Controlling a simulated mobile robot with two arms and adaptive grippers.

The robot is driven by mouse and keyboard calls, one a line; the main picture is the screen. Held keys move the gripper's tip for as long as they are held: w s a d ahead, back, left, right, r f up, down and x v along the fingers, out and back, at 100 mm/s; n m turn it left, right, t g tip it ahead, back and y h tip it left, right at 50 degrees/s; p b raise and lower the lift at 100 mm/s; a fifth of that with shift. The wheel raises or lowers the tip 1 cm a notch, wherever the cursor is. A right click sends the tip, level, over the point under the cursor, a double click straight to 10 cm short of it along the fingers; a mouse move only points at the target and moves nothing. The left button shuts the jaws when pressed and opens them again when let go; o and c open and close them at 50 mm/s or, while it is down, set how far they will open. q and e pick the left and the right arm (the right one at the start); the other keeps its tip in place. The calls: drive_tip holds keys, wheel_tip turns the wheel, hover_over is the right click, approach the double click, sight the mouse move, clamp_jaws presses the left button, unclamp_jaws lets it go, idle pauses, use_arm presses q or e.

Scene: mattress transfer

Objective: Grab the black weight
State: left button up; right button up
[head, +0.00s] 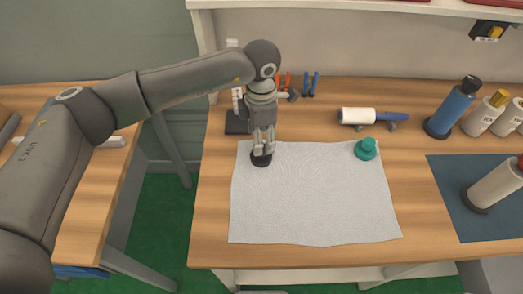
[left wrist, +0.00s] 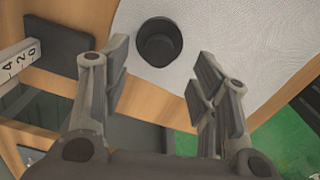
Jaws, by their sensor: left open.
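The black weight (head: 261,159) is a small round dark piece on the top left corner of the white cloth. It also shows in the left wrist view (left wrist: 159,42), seen from above, near the cloth's corner. My left gripper (head: 263,149) is right above the weight in the head view, pointing down. In the left wrist view my left gripper (left wrist: 162,88) is open, with the weight beyond the fingertips and slightly toward the left finger. The fingers look empty. My right gripper is not in view.
The white cloth (head: 310,205) lies on the wooden table (head: 210,215). A teal weight (head: 366,149) sits at its top right corner. A black base with a scale (left wrist: 60,45) is close left of the weight.

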use_arm(q)
drive_tip(key=shift+f, duration=0.3)
drive_tip(key=shift+w+d+f+p, duration=0.1)
drive_tip(key=shift+f+p, duration=0.2)
wheel_tip(320, 180, down, 4)
drive_tip(key=shift+f+p, duration=0.1)
drive_tip(key=shift+p, duration=0.9)
drive_tip(key=shift+f, duration=0.25)
drive_tip(key=shift+c, duration=0.8)
drive_tip(key=c, duration=0.5)
drive_tip(key=shift+r, duration=0.1)
clamp_jaws()
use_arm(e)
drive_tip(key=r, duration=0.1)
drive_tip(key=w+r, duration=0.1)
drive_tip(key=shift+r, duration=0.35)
